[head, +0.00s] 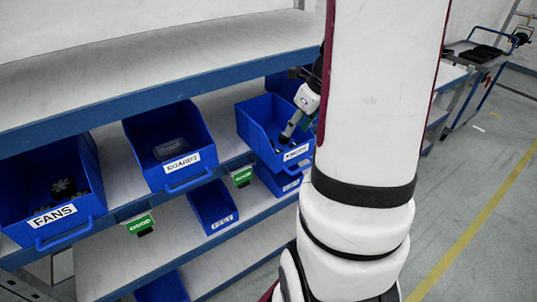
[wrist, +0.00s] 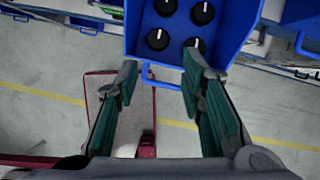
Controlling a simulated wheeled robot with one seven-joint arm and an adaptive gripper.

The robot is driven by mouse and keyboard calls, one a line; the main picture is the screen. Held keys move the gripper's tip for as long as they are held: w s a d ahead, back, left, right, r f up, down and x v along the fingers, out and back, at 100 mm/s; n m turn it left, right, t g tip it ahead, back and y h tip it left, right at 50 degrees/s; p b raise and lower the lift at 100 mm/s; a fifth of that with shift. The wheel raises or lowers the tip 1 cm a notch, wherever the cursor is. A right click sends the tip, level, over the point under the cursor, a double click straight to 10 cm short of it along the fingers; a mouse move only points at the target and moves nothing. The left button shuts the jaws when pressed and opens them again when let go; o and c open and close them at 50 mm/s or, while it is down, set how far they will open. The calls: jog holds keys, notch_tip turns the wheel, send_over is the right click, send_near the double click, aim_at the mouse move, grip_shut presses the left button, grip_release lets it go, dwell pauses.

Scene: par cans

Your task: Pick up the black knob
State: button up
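Several round black knobs, each with a white line on top, lie in a blue bin (wrist: 132,28) at the top of the wrist view. Two are nearer, a left black knob (wrist: 158,40) and a right black knob (wrist: 194,43). Two more lie farther in. My gripper (wrist: 160,64) is open and empty, its fingertips apart near the bin's front edge. In the head view my gripper (head: 291,131) is over the blue bin (head: 250,130) on the upper shelf, partly hidden by my arm.
Left of it on the shelf stand a bin with a dark box (head: 170,149) and a bin labelled FANS (head: 52,216). A shelf edge (head: 60,129) runs above the bins. More blue bins (head: 213,208) stand below. Open floor (head: 480,200) lies to the right.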

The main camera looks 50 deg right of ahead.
aim_at(279, 152)
jog(key=b+x, duration=0.1)
jog(key=x, duration=1.2)
jog(key=shift+a, duration=0.1)
jog(key=shift+c, duration=0.2)
jog(key=c, duration=0.7)
